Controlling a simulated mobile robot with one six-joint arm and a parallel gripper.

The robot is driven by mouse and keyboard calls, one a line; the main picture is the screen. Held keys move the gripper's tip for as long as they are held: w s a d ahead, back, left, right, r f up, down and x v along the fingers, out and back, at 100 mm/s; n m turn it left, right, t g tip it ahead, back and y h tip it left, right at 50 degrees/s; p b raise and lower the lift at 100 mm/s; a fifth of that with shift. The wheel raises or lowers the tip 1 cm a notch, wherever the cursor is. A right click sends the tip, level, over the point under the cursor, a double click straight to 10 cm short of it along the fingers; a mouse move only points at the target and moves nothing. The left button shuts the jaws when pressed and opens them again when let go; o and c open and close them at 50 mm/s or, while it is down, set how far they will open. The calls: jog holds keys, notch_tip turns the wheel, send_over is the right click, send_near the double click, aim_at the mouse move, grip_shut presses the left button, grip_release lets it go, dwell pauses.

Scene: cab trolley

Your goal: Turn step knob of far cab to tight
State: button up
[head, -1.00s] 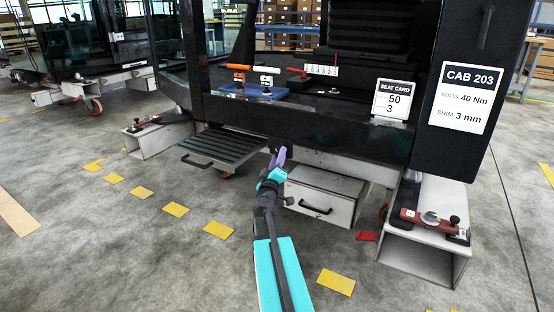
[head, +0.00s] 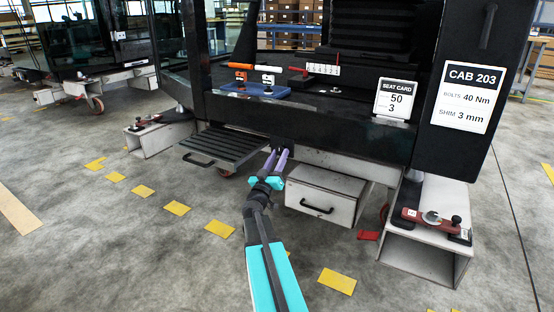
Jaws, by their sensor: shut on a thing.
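The cab marked CAB 203 (head: 320,128) fills the middle of the head view. Its dark ribbed step (head: 228,146) sticks out low at the left. My gripper (head: 278,152) is at the step's right end, under the cab's lower edge. Its two purple fingers point away from me and are shut on a small dark thing, which looks like the step knob (head: 279,148). The fingertips and the dark cab hide most of it, and its setting cannot be read. A second cab (head: 90,38) stands at the back left.
A white drawer box (head: 325,196) is just right of my gripper. A white support (head: 430,235) with a red tool stands at the right, another (head: 160,136) at the left. A blue tray (head: 255,90) lies on the cab deck. Yellow floor marks (head: 219,229) cross open floor.

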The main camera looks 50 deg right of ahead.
jog(key=shift+s+d+r, duration=0.15)
jog(key=shift+s+d, duration=0.05)
jog(key=shift+s, duration=0.1)
jog(key=o, duration=1.1)
jog(key=shift+c, duration=0.2)
jog(key=shift+w+a, duration=0.1)
jog(key=shift+a, duration=0.1)
jog(key=shift+a+f+p, duration=0.3)
jog(key=shift+a+p, duration=0.05)
jog(key=shift+a, duration=0.35)
jog(key=p+v, duration=0.3)
jog(key=v, duration=0.9)
jog(key=shift+s, duration=0.25)
jog(key=shift+s+p, duration=0.1)
jog(key=shift+p, duration=0.4)
